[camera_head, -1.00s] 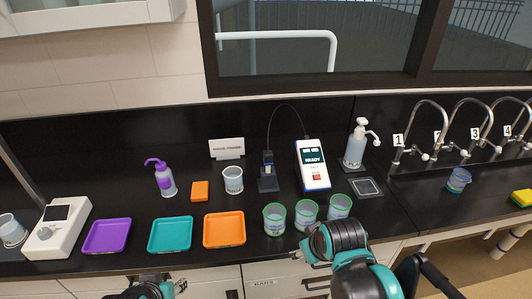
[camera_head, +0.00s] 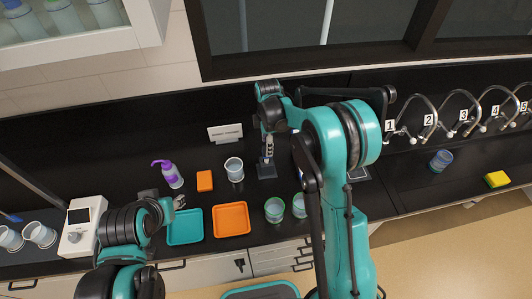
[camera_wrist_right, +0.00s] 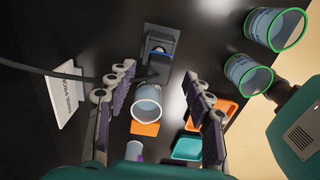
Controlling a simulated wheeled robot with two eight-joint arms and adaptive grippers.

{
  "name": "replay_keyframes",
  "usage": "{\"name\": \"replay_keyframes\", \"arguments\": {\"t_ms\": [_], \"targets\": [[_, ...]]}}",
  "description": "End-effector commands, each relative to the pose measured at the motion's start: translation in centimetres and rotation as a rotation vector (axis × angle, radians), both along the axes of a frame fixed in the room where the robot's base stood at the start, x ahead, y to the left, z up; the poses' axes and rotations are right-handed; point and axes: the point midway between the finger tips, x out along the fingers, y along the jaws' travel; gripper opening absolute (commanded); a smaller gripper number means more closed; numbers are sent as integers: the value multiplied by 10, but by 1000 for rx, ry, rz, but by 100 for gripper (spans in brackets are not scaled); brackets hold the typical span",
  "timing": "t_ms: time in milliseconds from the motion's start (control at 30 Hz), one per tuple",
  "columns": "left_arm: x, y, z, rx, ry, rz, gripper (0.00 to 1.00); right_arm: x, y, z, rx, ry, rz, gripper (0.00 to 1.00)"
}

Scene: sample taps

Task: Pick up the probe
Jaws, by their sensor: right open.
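The dark probe (camera_wrist_right: 158,68) stands in its black holder (camera_wrist_right: 158,45), with a blue band showing and a black cable (camera_wrist_right: 60,73) running off to the left in the right wrist view. In the head view the holder (camera_head: 266,171) is under my right gripper (camera_head: 268,152), which points down and hides most of the probe. In the right wrist view my right gripper (camera_wrist_right: 158,80) is open, its fingers on either side of the probe and apart from it. My left gripper (camera_head: 179,202) is by the teal tray; its jaw opening is unclear.
A beaker (camera_head: 234,169), an orange block (camera_head: 204,181) and a purple-topped bottle (camera_head: 168,174) stand left of the holder. Green-rimmed cups (camera_head: 274,210) stand in front. Teal (camera_head: 185,240) and orange (camera_head: 231,234) trays lie near the front edge. My right arm covers the meter.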

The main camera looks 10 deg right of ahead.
Motion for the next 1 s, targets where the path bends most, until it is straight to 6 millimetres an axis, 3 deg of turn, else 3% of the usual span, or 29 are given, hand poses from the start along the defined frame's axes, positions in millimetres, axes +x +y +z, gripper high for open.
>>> {"name": "replay_keyframes", "arguments": {"t_ms": [433, 767, 933, 1000], "targets": [[0, 0, -1, 0, 0, 0, 40, 1, 3, -62, 0, -2, -2, 52], [0, 0, -1, 0, 0, 0, 40, 1, 2, -69, 1, -2, -3, 52], [0, 0, -1, 0, 0, 0, 40, 1, 2, -69, 1, -2, -3, 7], [0, 0, -1, 0, 0, 0, 40, 1, 2, -69, 1, -2, -3, 1]]}}
